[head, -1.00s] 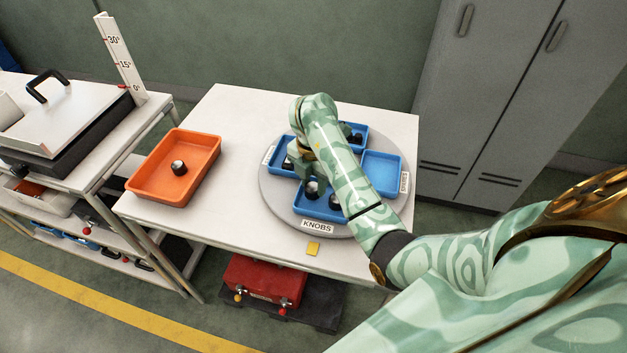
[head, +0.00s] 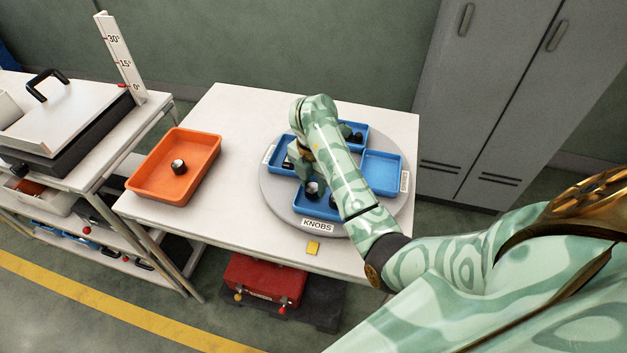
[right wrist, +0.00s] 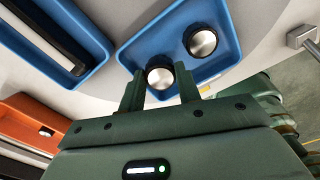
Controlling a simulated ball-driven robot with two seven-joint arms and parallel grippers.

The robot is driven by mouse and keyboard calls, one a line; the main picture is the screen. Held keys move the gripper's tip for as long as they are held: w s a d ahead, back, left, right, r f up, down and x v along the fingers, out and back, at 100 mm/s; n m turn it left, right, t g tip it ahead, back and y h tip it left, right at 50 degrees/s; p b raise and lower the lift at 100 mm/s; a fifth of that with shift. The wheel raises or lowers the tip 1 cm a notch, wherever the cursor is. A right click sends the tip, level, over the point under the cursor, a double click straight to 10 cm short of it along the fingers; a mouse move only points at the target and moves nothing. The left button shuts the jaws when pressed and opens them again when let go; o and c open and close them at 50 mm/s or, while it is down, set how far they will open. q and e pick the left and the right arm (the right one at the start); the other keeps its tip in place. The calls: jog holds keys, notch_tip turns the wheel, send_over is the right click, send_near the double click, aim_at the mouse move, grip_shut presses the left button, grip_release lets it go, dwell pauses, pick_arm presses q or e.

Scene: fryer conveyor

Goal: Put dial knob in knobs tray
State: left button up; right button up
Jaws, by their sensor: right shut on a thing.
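My right gripper (head: 306,182) is low over the blue knobs tray (head: 318,213), the front tray marked KNOBS on the round grey turntable. It is shut on a dial knob (head: 312,189), black with a silver face. In the right wrist view this knob (right wrist: 160,76) sits between the two green fingers, at the edge of the tray. A second similar knob (right wrist: 201,41) lies inside the tray, apart from the fingers. Another dial knob (head: 178,167) is in the orange tray (head: 146,188) on the left of the table. My left gripper is not in view.
The turntable (head: 272,203) carries other blue trays; the right one (head: 382,172) looks empty, and the back one (head: 362,129) holds dark parts. A fryer (head: 60,125) stands on the left bench. Grey lockers (head: 490,100) stand behind.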

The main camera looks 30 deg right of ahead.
jog(key=shift+f+b, duration=0.65)
jog(key=shift+f, duration=0.3)
jog(key=o, duration=1)
jog(key=shift+o, duration=0.2)
jog(key=shift+s+r, duration=0.1)
notch_tip(320, 180, up, 16)
jog(key=p, duration=1.1)
jog(key=shift+p, duration=0.3)
jog(key=shift+d, duration=0.1)
